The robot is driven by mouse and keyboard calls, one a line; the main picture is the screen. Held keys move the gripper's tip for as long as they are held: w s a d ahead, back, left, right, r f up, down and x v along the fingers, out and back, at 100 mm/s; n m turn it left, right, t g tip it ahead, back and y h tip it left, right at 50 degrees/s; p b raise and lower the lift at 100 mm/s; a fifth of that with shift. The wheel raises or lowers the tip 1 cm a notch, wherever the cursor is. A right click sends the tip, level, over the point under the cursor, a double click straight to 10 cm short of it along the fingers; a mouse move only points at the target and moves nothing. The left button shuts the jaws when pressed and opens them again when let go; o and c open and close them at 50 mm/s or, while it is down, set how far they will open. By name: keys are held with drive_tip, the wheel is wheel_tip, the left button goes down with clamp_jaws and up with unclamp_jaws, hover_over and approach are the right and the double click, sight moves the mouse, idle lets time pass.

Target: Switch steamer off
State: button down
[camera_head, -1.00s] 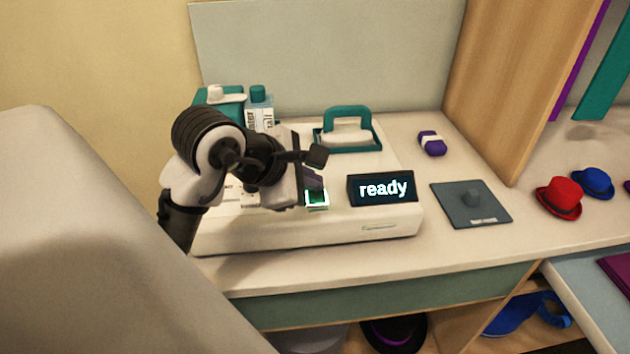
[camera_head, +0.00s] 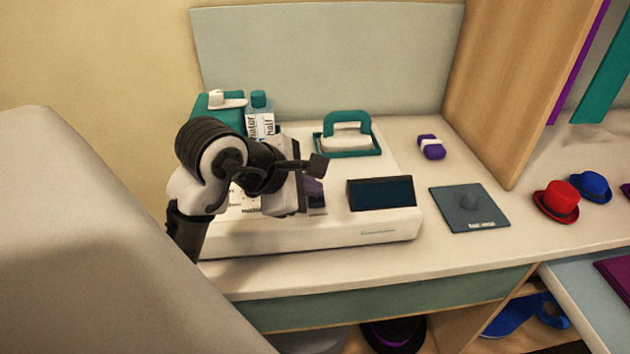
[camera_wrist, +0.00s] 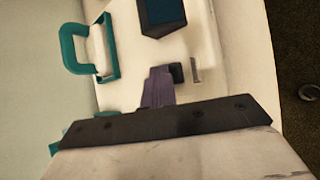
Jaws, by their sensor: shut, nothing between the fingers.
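The white steamer base (camera_head: 340,232) stands on the counter. Its display (camera_head: 383,193) is dark and blank; it also shows in the wrist view (camera_wrist: 162,14). My gripper (camera_head: 315,193) is shut and empty, low over the panel left of the display. It mostly covers the switch spot in the head view, and no green light shows there. In the wrist view the purple fingertips (camera_wrist: 160,76) are right beside a small black switch (camera_wrist: 176,72); I cannot tell whether they touch it. The teal-handled steamer iron (camera_head: 347,133) rests in its teal cradle at the back.
A teal bottle (camera_head: 259,112) and teal tank (camera_head: 221,107) stand behind my arm. A purple block (camera_head: 431,147), a grey mat (camera_head: 462,222), and red (camera_head: 557,201) and blue (camera_head: 592,185) hats lie to the right. A wooden partition (camera_head: 495,90) rises behind.

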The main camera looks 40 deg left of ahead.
sight(311, 200)
drive_tip(key=shift+r, duration=0.1)
wheel_tip(311, 200, up, 6)
drive_tip(key=p, duration=0.6)
idle(0.4)
